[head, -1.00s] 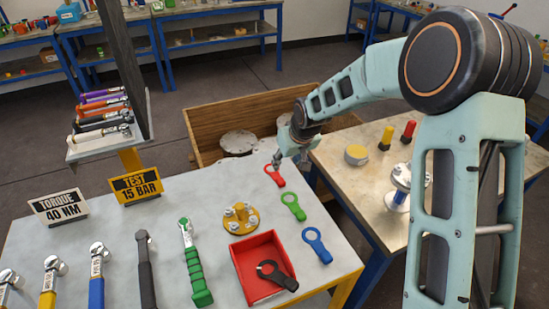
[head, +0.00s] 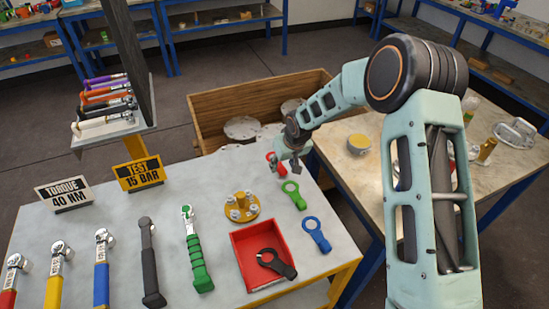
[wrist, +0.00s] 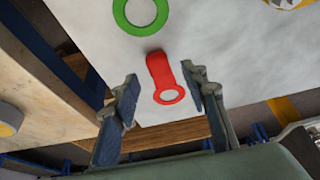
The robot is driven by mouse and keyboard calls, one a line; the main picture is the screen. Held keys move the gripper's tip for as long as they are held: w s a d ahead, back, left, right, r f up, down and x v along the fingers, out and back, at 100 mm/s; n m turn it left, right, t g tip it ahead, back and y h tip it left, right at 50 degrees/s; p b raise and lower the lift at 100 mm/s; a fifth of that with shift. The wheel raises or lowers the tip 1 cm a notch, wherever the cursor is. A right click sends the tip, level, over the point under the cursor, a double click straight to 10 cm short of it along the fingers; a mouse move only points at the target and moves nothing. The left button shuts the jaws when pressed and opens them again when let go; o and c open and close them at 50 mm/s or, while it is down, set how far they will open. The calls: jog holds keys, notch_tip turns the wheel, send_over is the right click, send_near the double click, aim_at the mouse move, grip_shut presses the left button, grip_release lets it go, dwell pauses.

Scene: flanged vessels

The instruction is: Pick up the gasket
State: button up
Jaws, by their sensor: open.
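The red gasket (head: 281,171), a ring with a tab, lies at the far right edge of the grey table. My gripper (head: 288,168) is over it in the head view and hides part of it. In the wrist view the red gasket (wrist: 163,75) shows between the two spread fingers (wrist: 160,80), ring towards the gripper. The fingers are open and hold nothing; contact cannot be told. A green gasket (head: 294,196) and a blue gasket (head: 318,237) lie nearer. A black gasket (head: 272,262) lies in the red tray (head: 240,249).
A yellow flange with bolts (head: 241,207) stands left of the gaskets. Several wrenches and the signs (head: 138,174) fill the left. A wooden crate (head: 207,112) is behind the table. A second table (head: 357,190) stands right, bearing a yellow-topped disc (head: 359,144).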

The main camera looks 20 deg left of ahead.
jog(key=shift+x, duration=1.05)
jog(key=shift+c, duration=0.7)
jog(key=c, duration=0.9)
jog(key=shift+r, duration=0.1)
jog(key=shift+c, duration=0.2)
